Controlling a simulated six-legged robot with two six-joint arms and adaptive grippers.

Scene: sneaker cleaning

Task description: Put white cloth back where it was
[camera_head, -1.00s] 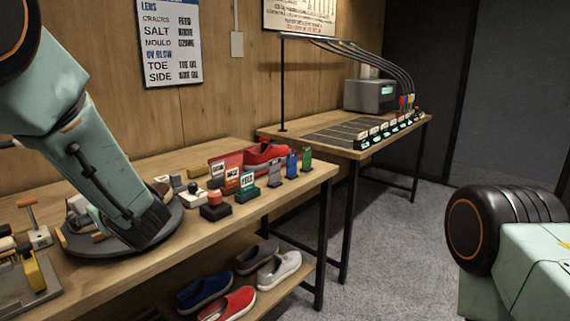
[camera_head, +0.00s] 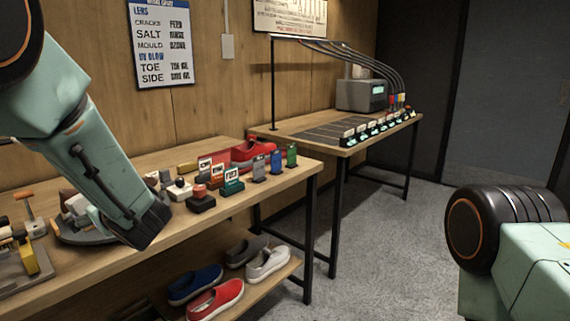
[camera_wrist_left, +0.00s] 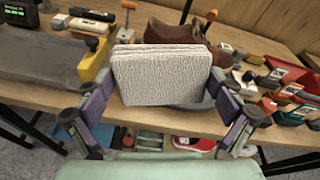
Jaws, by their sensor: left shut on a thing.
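A folded white cloth (camera_wrist_left: 160,75) with a ribbed texture fills the middle of the left wrist view. My left gripper (camera_wrist_left: 163,100) is shut on it, with one finger on each side. In the head view my left gripper (camera_head: 148,228) hangs by the bench's front edge, at the right front of the round turntable (camera_head: 72,232); its fingertips and the cloth are hidden there. A brown shoe (camera_wrist_left: 178,30) shows behind the cloth in the left wrist view. My right gripper is outside both views.
A yellow-handled tool (camera_head: 28,257) is at the left. Several shoes (camera_head: 215,298) lie on the lower shelf.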

